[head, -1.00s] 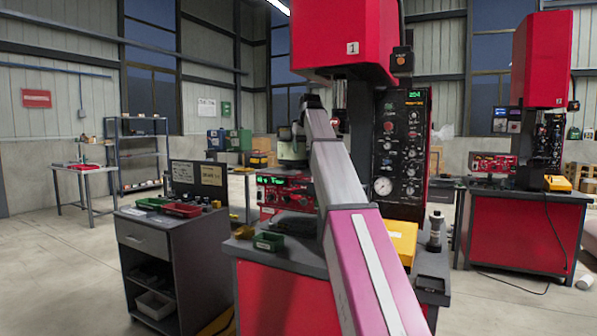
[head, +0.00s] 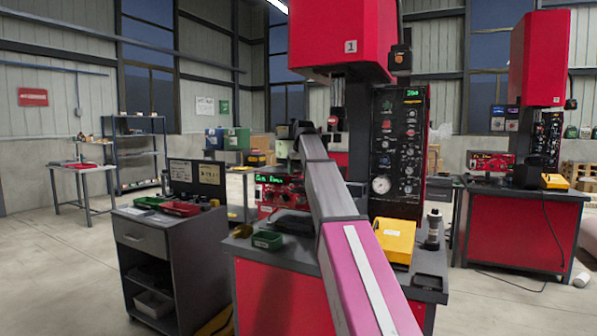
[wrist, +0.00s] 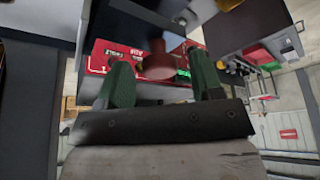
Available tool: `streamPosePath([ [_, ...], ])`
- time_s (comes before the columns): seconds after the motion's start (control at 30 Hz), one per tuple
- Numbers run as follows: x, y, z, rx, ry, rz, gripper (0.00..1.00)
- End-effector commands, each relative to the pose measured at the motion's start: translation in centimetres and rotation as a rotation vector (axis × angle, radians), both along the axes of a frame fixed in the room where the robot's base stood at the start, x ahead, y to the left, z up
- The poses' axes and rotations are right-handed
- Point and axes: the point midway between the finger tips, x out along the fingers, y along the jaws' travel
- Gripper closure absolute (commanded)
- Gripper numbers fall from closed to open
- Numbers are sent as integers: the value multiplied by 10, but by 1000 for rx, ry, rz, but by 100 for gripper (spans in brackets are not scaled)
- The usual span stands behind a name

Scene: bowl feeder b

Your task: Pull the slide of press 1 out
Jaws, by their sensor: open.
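In the wrist view my gripper (wrist: 158,62) is open, with two green fingers apart. A reddish-brown, rounded knob-like part (wrist: 160,68) shows between the fingers; it may be the slide's handle. I cannot tell whether the fingers touch it.
A red control box (head: 280,192) and green bin (head: 267,240) are on the bench left of my arm. A yellow box (head: 396,240) and dark cylinder (head: 432,230) are right of it. A grey cabinet (head: 150,248) stands left. Open floor lies further left.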

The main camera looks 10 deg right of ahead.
Motion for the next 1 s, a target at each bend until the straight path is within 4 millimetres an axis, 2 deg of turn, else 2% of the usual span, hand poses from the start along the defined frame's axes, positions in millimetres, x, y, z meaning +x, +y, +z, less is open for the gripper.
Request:
streamPosePath([
  [0.13,0,0,0,0,0,0,40],
  [0.17,0,0,0,0,0,0,43],
  [0.33,0,0,0,0,0,0,98],
  [0.53,2,2,1,0,0,0,100],
  [0.67,9,11,1,1,0,1,100],
  [0.87,32,41,2,2,-1,3,100],
  [1.0,54,70,3,2,-2,4,100],
])
